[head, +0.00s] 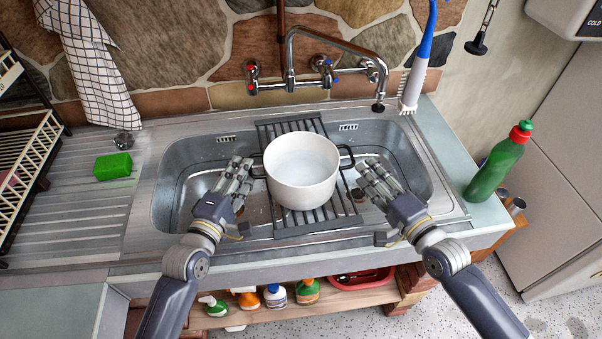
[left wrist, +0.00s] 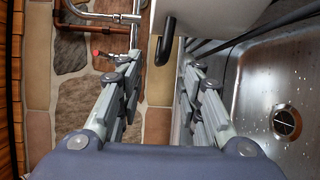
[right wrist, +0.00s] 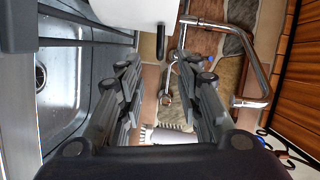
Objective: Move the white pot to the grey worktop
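The white pot (head: 301,172), with two dark side handles, stands upright on a dark slatted rack (head: 318,218) across the sink. My left gripper (head: 240,168) is open just left of the pot; its left handle (left wrist: 166,42) shows ahead between the fingers in the left wrist view. My right gripper (head: 370,170) is open just right of the pot; the right handle (right wrist: 160,42) shows ahead between the fingers in the right wrist view. Neither gripper visibly holds anything. Grey-green worktop shows right of the sink (head: 456,160) and at the lower left (head: 48,312).
A green bottle with a red cap (head: 498,165) stands on the right worktop. A brush (head: 411,88) is at the sink's back right corner. The tap (head: 335,65) reaches over the back of the sink. A green sponge (head: 113,166) lies on the ribbed drainer; a dish rack (head: 30,160) stands left.

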